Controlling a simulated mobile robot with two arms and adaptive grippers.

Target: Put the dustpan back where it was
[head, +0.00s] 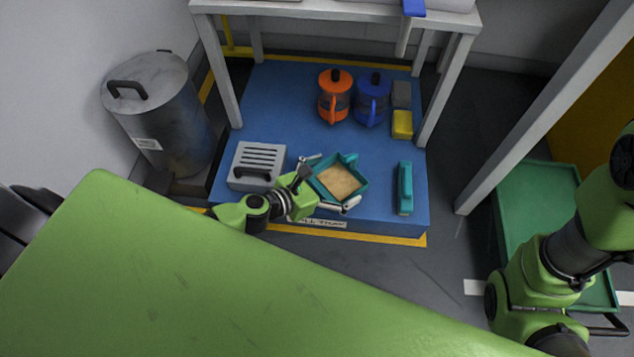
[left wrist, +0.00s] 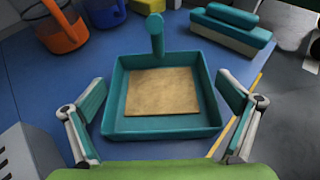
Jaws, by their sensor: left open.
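The teal dustpan (head: 322,192) lies on the blue floor tray, with a tan, flat patch inside its square pan. In the left wrist view the dustpan (left wrist: 117,110) has its short, round handle pointing away from me. My left gripper (head: 330,183) is open, with one finger on each side of the pan. In the left wrist view both fingers of this gripper (left wrist: 163,112) are spread, and a small gap seems to show at each side. Whether a finger touches the rim is hard to tell. My right arm shows at the right, but its gripper is out of view.
The blue tray (head: 285,115) sits under a grey table (head: 330,10). On it are a teal brush-like block (head: 404,188), a grey vented box (head: 257,165), orange (head: 334,97) and blue (head: 372,100) jugs and a yellow block (head: 402,125). A metal bin (head: 165,120) stands left.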

